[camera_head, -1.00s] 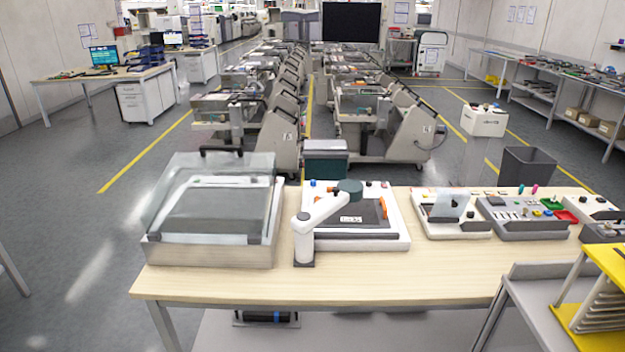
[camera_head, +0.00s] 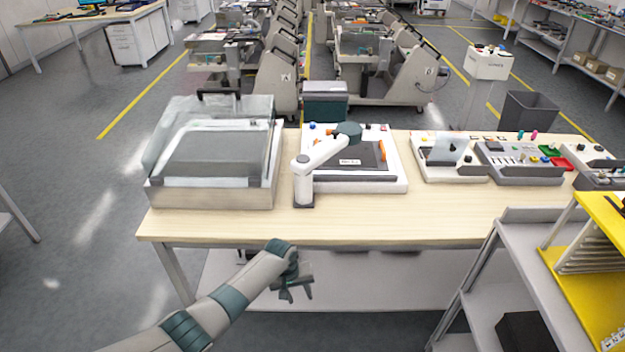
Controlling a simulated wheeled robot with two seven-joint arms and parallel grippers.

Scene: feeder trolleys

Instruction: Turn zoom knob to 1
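A white inspection device (camera_head: 398,183) with a dark middle plate stands on the wooden table. A white jointed arm (camera_head: 303,182) with a dark teal round head (camera_head: 348,132) reaches over it. Small knobs sit along its back edge, including a blue one (camera_head: 312,126) and a red one (camera_head: 384,128). I cannot tell which knob is the zoom knob, and no markings are readable. My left gripper (camera_head: 297,295) is in front of the table's front edge, well short of the device. Its fingers are apart, with nothing between them. My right gripper is not in view.
A clear-lidded box (camera_head: 215,196) stands left of the device. Control panels (camera_head: 455,171) stand to its right. The front strip of the table (camera_head: 400,222) is bare. A grey shelf cart (camera_head: 520,232) and a yellow rack (camera_head: 590,275) stand at the right front.

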